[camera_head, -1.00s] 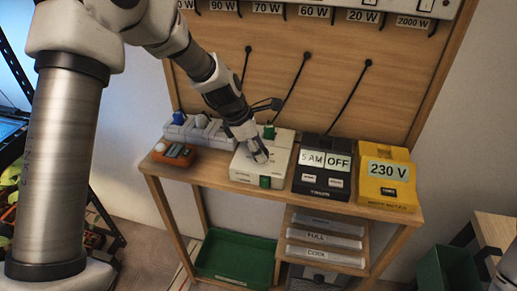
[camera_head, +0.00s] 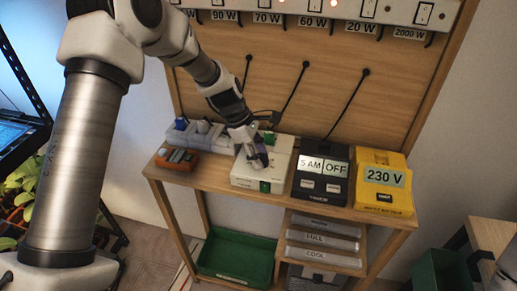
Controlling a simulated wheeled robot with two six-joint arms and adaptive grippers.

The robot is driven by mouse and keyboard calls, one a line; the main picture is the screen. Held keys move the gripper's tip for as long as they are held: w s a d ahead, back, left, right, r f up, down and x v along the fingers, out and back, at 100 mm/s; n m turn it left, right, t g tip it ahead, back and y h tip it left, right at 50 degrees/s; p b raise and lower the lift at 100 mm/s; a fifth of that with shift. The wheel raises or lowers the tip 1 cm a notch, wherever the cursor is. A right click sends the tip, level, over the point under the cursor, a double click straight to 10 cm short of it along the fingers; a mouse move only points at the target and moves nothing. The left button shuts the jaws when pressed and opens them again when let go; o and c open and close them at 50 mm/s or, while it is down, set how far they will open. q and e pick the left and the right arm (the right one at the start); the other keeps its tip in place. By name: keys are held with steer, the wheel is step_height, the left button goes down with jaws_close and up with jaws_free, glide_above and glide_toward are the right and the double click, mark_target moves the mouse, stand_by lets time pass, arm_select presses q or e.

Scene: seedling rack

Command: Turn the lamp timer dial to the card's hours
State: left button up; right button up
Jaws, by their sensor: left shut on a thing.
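The white timer unit (camera_head: 279,164) stands on the wooden bench shelf, with green parts at its back and front edges. My left gripper (camera_head: 258,160) comes down from the upper left onto its top. The fingers are shut on what looks like the unit's dial, which they almost wholly hide; its setting cannot be read. A black box (camera_head: 320,199) just right of the unit bears two light cards. One, the hour card (camera_head: 311,165), reads "5 AM"; the other (camera_head: 336,169) reads "OFF". My right gripper is not in view.
A yellow "230 V" box (camera_head: 386,203) stands at the right. An orange device (camera_head: 176,161) and a pale socket strip (camera_head: 205,136) stand at the left. Labelled switches line the top panel. A green tray (camera_head: 236,276) lies below. The shelf front by the white unit is clear.

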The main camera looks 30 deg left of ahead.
arm_select(q)
steer(key=m+g+p, duration=0.1)
steer(key=m, duration=0.1)
steer(key=shift+m, duration=0.3)
steer(key=shift+f+m+g+p, duration=0.2)
steer(key=shift+m+g+p, duration=0.3)
steer(key=shift+m+p, duration=0.5)
steer(key=shift+m, duration=0.4)
steer(key=o, duration=1.1)
steer(key=shift+o, duration=0.2)
steer(key=shift+w, duration=0.1)
steer(key=shift+r, duration=0.15)
